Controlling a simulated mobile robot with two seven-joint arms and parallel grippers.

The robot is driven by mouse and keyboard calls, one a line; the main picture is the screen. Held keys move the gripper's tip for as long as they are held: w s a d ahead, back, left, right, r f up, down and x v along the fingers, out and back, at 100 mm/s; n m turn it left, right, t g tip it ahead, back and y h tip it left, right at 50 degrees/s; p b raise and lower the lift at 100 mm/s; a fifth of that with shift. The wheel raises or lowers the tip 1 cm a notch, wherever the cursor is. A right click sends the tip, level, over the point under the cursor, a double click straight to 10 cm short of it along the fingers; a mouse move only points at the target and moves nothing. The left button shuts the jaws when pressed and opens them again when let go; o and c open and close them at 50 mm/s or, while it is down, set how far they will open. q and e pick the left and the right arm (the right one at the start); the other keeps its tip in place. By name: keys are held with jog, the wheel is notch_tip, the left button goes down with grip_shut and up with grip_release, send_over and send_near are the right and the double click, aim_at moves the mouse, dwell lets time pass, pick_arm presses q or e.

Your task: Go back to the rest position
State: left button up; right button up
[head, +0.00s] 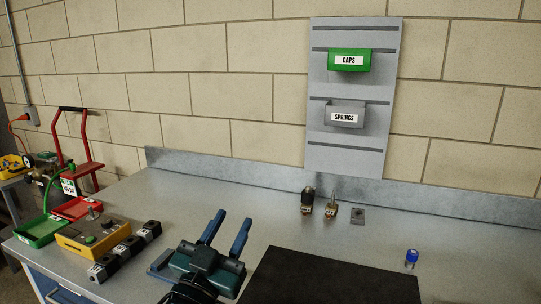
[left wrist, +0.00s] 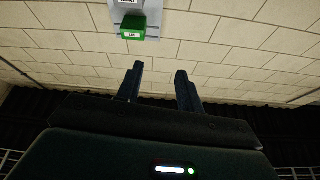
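My left gripper (head: 226,232) is in the lower middle of the head view, above the workbench. Its two blue fingers are spread apart with nothing between them. In the left wrist view the same fingers (left wrist: 160,82) also stand apart and empty, with the brick wall behind them. My right gripper shows in neither view.
The grey workbench (head: 200,190) carries a black mat (head: 330,280), a yellow box (head: 90,235), black blocks (head: 125,248), red (head: 76,208) and green trays (head: 40,230), small fittings (head: 330,212) and a blue-capped part (head: 411,256). Caps (head: 349,60) and springs bins (head: 345,115) hang behind.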

pick_arm(q)
jog(key=s+a+f+n+g+y, duration=0.35)
jog(key=s+a+f+g, duration=0.2)
jog(key=f, duration=0.45)
jog(key=s+a+f+n+g+y, duration=0.2)
jog(key=s+a+f+g+y, duration=0.25)
jog(key=a+f, duration=0.4)
jog(key=s+f+m+g, duration=0.1)
jog(key=s+f+g, duration=0.35)
jog(key=s, duration=0.45)
jog(key=s+f+m+g, duration=0.1)
jog(key=s+f+g, duration=0.2)
jog(key=s+f, duration=0.4)
jog(key=w+d+t+h+p, duration=0.3)
jog(key=w+d+t+p, duration=0.2)
jog(key=d+t, duration=0.2)
jog(key=shift+w+f, duration=0.15)
jog(key=shift+w, duration=0.05)
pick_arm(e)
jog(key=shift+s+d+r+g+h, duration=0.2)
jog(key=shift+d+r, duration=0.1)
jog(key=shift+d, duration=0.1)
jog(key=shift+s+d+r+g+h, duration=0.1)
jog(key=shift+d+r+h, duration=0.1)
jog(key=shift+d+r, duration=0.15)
pick_arm(q)
jog(key=shift+m, duration=0.25)
